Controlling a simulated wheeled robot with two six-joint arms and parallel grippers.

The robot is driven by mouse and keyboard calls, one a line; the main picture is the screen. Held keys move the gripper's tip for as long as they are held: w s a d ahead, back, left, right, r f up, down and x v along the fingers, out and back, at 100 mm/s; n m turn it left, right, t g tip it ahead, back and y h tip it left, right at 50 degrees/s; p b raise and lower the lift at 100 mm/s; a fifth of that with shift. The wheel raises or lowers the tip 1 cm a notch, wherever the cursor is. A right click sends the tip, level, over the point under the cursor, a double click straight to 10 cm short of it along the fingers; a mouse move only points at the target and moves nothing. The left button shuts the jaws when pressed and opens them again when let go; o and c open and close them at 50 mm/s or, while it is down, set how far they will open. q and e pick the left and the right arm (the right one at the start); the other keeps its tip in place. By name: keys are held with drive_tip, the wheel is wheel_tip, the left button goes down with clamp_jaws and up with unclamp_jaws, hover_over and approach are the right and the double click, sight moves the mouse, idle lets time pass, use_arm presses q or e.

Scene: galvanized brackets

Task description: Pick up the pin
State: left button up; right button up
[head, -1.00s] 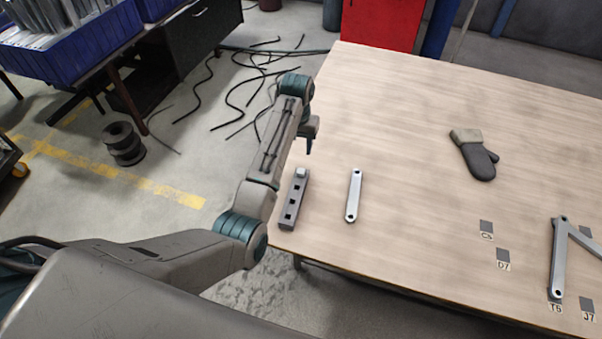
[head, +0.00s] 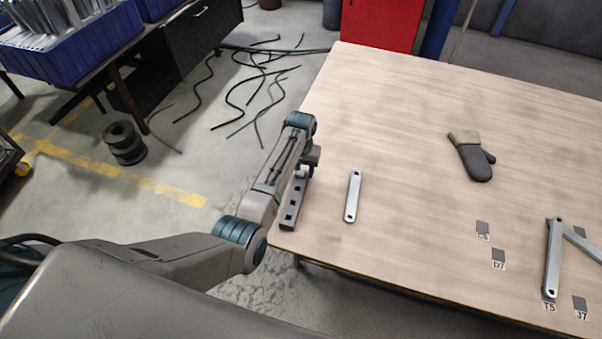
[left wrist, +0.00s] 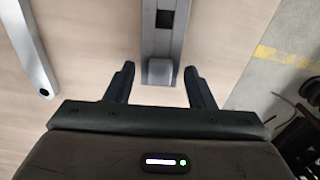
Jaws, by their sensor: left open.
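The pin (left wrist: 161,70) shows in the left wrist view as a light grey, square-headed piece at the near end of a dark grey holder strip (head: 290,214) with square holes. The strip lies on the table near its left edge. My left gripper (head: 306,173) is above the far end of the strip and hides the pin in the head view. In the left wrist view the gripper's two fingers are open, one on either side of the pin, with gaps between. My right gripper is not in view.
A light metal bar (head: 353,196) lies right of the strip. A dark mitten (head: 474,163) lies farther back. Joined bars (head: 552,262) and labelled dark squares (head: 498,255) are at the right. The table (head: 400,120) is clear between them. Cables (head: 262,95) lie on the floor.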

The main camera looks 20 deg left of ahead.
sight(301, 172)
use_arm(q)
clamp_jaws()
drive_tip(key=shift+r, duration=0.1)
wheel_tip(301, 172, up, 10)
drive_tip(key=b, duration=0.1)
drive_tip(key=shift+b, duration=0.35)
